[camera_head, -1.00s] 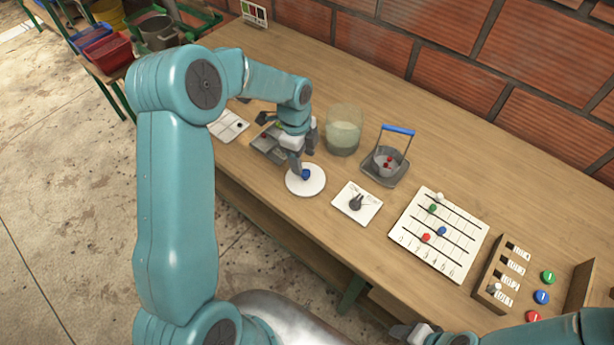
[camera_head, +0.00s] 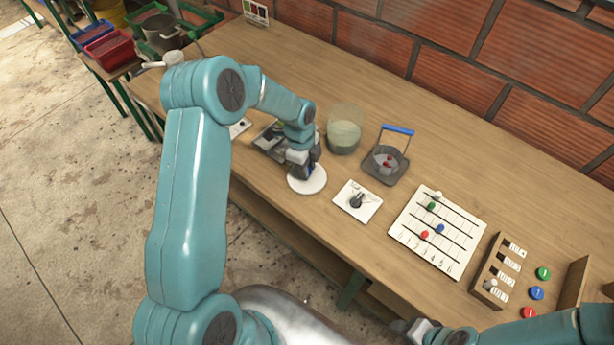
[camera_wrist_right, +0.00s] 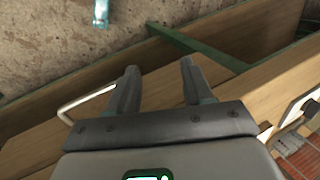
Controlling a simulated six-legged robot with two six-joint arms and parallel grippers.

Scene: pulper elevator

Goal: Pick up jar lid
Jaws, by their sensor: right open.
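The jar lid (camera_head: 318,183) is a round white disc with a blue knob, lying flat near the front edge of the bench. My left gripper (camera_head: 300,172) is down over its left side at the knob, which the fingers mostly hide. I cannot tell whether the fingers are closed on the knob. The glass jar (camera_head: 344,132), with pale contents, stands open just behind the lid. My right gripper (camera_head: 420,330) is low at the bench's front edge. In the right wrist view its fingers (camera_wrist_right: 157,88) are apart with nothing between them.
Right of the lid are a white card with a dark object (camera_head: 357,198), a grey tray with a blue-handled holder (camera_head: 386,160), a bead board (camera_head: 440,230) and a slotted wooden rack (camera_head: 492,270). A dark tray (camera_head: 270,140) lies behind my left gripper.

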